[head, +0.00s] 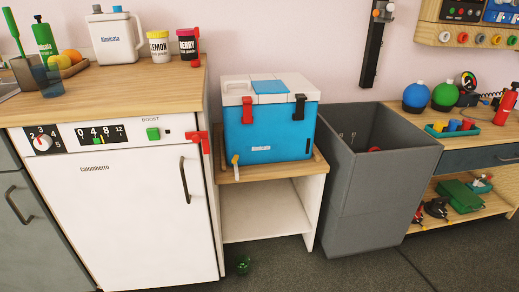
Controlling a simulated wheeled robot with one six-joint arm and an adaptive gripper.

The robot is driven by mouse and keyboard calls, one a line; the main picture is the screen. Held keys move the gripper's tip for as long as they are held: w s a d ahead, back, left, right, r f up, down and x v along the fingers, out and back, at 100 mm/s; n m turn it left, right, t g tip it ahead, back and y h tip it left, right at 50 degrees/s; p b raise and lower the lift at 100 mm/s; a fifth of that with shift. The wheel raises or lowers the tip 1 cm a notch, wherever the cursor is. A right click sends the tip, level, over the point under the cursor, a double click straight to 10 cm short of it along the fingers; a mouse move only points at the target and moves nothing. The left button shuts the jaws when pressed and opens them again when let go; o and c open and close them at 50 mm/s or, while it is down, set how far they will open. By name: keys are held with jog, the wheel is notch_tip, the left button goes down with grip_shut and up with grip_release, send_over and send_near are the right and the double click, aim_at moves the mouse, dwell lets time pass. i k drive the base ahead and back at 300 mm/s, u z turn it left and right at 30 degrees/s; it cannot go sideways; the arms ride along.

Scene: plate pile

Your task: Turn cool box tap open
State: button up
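The cool box (265,138) is blue with a white and blue lid, and it stands on a small wooden-topped shelf unit right of the white appliance. Its lid is down. A red latch (247,110) and a black latch (299,107) sit on its front. A small yellow and white tap (235,167) is at the box's lower left front corner and hangs downward. I cannot tell from this view whether the tap is open or shut. My gripper is not in view.
The white appliance (130,215) with a counter stands left of the box. A large grey bin (365,215) stands close on the right. A wooden bench (480,140) with tools is farther right. A small green ball (242,264) lies on the floor (320,275) in front.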

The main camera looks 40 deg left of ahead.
aim_at(235, 160)
jog(key=u, duration=0.35)
jog(key=i, duration=0.65)
jog(key=u, duration=0.65)
